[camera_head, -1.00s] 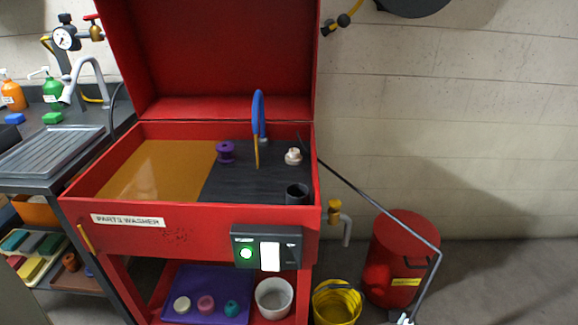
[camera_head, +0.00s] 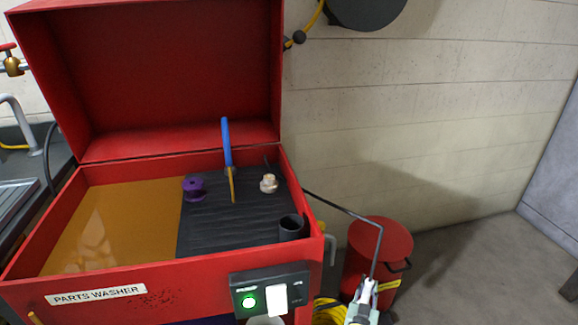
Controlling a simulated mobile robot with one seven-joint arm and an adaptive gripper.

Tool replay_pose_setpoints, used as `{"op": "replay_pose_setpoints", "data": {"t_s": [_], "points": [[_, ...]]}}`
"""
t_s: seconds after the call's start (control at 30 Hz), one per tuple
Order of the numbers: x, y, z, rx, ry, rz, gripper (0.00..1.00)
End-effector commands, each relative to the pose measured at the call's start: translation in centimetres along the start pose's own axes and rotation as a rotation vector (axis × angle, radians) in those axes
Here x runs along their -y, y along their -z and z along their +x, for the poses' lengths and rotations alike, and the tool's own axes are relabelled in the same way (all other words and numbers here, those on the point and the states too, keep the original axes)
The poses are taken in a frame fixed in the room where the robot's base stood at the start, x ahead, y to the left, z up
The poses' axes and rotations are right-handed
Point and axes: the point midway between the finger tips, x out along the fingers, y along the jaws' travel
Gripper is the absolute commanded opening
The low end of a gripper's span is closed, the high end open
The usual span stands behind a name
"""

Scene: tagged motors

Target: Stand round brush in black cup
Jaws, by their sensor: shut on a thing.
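The black cup (camera_head: 291,227) stands upright at the front right corner of the washer's dark mat, and its opening shows dark. My gripper (camera_head: 366,291) is at the bottom of the picture, outside and right of the washer. It is shut on a thin grey bent rod (camera_head: 345,209). The rod rises from the jaws, bends sharply and slants up left to the washer's right wall, behind and above the cup. A dark tip shows near the back right corner. I cannot make out bristles, so I cannot tell whether this is the round brush.
The red parts washer (camera_head: 140,270) has its lid up. On its mat are a purple spool (camera_head: 193,189), a cream part (camera_head: 269,184) and a blue spout (camera_head: 227,142) with a yellow tip. A red drum (camera_head: 382,240) stands to the right. Floor farther right is clear.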

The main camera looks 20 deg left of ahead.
Motion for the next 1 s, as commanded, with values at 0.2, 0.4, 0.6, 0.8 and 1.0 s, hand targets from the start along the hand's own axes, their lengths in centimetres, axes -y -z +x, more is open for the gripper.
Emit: {"op": "replay_pose_setpoints", "data": {"t_s": [0.2, 0.4, 0.6, 0.8, 1.0], "points": [[0.4, 3.8, 2.4, -0.003, 0.017, 0.001, 0.0], [0.9, 7.3, 4.2, -0.005, 0.043, -0.001, 0.0], [2.1, 12.5, 6.2, -0.008, 0.1, -0.002, 0.0], [4.7, 20.8, 7.7, -0.013, 0.216, -0.004, 0.0], [9.0, 31.8, 6.8, -0.016, 0.424, -0.008, 0.0]]}}
